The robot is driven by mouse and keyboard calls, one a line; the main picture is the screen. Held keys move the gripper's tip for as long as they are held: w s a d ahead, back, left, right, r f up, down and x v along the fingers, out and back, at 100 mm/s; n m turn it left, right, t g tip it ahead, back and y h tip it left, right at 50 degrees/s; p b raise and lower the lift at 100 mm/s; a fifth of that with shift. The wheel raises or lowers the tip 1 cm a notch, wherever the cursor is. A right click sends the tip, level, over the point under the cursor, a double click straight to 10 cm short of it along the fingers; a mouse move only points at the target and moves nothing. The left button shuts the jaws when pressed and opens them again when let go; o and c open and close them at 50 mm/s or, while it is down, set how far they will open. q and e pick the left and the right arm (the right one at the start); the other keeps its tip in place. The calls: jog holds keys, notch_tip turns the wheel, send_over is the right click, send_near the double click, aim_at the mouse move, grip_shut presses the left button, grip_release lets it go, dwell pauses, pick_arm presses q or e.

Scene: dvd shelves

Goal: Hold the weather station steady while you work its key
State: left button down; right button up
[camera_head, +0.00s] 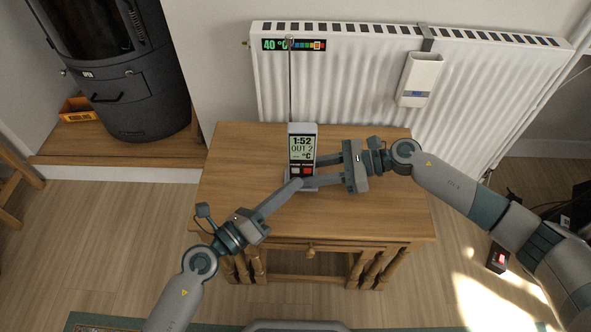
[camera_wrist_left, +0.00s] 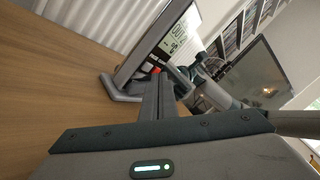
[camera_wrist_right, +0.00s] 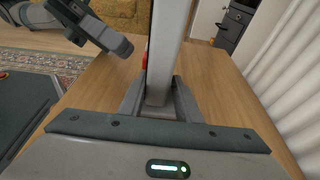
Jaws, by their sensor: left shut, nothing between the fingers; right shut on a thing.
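The weather station (camera_head: 302,146) stands upright on the wooden table, its screen reading 1:52 and OUT 2. Below the screen are a dark key and a red key (camera_head: 308,171). My right gripper (camera_head: 316,171) comes from the right and is shut on the station's sides; the right wrist view shows the station's grey body (camera_wrist_right: 165,60) between its fingers. My left gripper (camera_head: 299,184) is shut and empty, its fingertips at the front of the station near the keys. The left wrist view shows the station (camera_wrist_left: 150,45) just beyond the shut fingers; whether they touch a key I cannot tell.
The wooden table (camera_head: 240,170) has free room left and right of the station. A white radiator (camera_head: 350,80) with a thermometer strip (camera_head: 305,45) and a white holder (camera_head: 419,80) is behind it. A dark stove (camera_head: 125,80) stands at the left.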

pick_arm(q)
jog(key=shift+s, duration=2.5)
jog(key=s+a+f, duration=0.2)
jog(key=s+a, duration=0.1)
jog(key=shift+s+a+f, duration=0.15)
jog(key=shift+s+a, duration=0.05)
jog(key=shift+s, duration=0.05)
pick_arm(e)
jog(key=o, duration=0.9)
jog(key=shift+d, duration=0.1)
